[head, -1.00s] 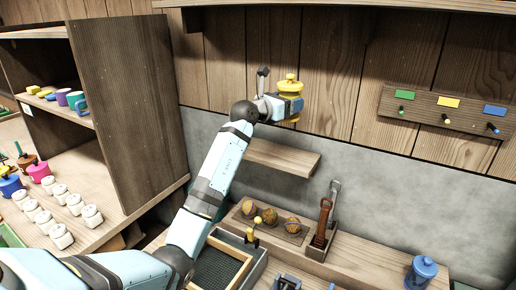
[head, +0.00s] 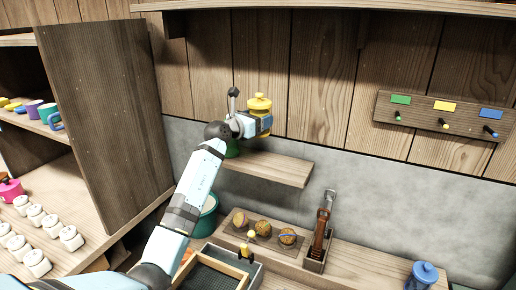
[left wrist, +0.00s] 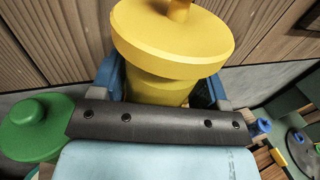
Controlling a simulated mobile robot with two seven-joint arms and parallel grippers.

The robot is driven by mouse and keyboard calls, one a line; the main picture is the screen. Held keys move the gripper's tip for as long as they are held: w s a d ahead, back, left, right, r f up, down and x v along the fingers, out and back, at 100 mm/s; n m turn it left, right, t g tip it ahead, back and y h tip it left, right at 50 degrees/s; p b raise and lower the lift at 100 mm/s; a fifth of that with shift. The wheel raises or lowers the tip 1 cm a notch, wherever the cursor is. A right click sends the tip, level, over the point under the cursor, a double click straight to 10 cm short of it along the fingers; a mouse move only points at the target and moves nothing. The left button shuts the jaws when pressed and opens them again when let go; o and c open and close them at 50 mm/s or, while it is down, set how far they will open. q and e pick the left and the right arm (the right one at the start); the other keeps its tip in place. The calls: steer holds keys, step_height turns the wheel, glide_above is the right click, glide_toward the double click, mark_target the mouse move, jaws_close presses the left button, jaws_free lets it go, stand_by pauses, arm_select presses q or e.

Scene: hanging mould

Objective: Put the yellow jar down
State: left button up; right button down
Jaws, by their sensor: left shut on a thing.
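The yellow jar (head: 260,104), with a knobbed lid, is upright in my left gripper (head: 264,124) in the head view. It hangs in front of the plank wall, above a small wooden wall shelf (head: 268,168); a gap shows between them. In the left wrist view the yellow jar (left wrist: 172,45) fills the top middle, with the blue fingers of my left gripper (left wrist: 165,88) on both sides of it. The jar's lower part is hidden by the gripper. My right gripper is not in view.
A green jar (head: 232,148) stands at the shelf's left end, close to my left wrist; it also shows in the left wrist view (left wrist: 35,125). The shelf's right part is bare. A peg board (head: 440,115) hangs at right, and a blue jar (head: 422,275) stands on the bench.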

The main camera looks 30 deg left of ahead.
arm_select(q)
step_height(320, 180, down, 5)
steer(key=shift+f, duration=2.6)
steer(key=shift+f+b, duration=0.15)
steer(key=shift+b, duration=0.2)
steer(key=o, duration=1.1)
steer(key=shift+o, duration=0.2)
steer(key=v, duration=1.2)
